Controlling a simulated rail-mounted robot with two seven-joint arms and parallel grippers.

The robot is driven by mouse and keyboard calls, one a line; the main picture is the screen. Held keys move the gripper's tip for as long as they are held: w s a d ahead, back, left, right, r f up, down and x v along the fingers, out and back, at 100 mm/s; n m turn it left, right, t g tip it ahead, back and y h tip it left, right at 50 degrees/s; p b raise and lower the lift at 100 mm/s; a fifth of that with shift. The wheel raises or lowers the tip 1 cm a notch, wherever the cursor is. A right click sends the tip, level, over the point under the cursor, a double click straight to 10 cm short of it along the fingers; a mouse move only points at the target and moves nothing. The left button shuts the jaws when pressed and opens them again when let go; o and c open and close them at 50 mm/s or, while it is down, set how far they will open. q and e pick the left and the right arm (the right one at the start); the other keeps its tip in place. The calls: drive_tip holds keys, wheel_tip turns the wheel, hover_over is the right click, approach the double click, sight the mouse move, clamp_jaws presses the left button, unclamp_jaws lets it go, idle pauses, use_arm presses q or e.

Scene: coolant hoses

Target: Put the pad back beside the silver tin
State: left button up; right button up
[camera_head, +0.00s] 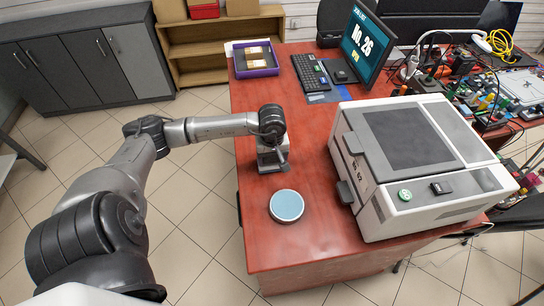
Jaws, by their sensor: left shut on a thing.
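A round tin (286,206) with a silver rim and a pale blue top sits on the red desk, near its left edge. My left gripper (272,163) is just behind the tin, pointing down at the desk, apart from it. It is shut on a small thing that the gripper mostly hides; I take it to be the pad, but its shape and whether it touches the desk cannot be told. My right gripper is not in view.
The red desk (310,240) is clear around the tin. A large white machine (420,165) stands to the right. Behind are a keyboard (310,73), a monitor (367,42) and a purple tray (256,70). Cables and tools crowd the far right.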

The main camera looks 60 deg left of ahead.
use_arm(q)
drive_tip(key=o, duration=0.8)
drive_tip(key=shift+f, duration=0.1)
drive_tip(key=shift+r+p, duration=0.4)
drive_tip(key=shift+r, duration=0.1)
wheel_tip(320, 180, up, 11)
drive_tip(key=shift+r+p, duration=0.2)
drive_tip(key=shift+p, duration=0.85)
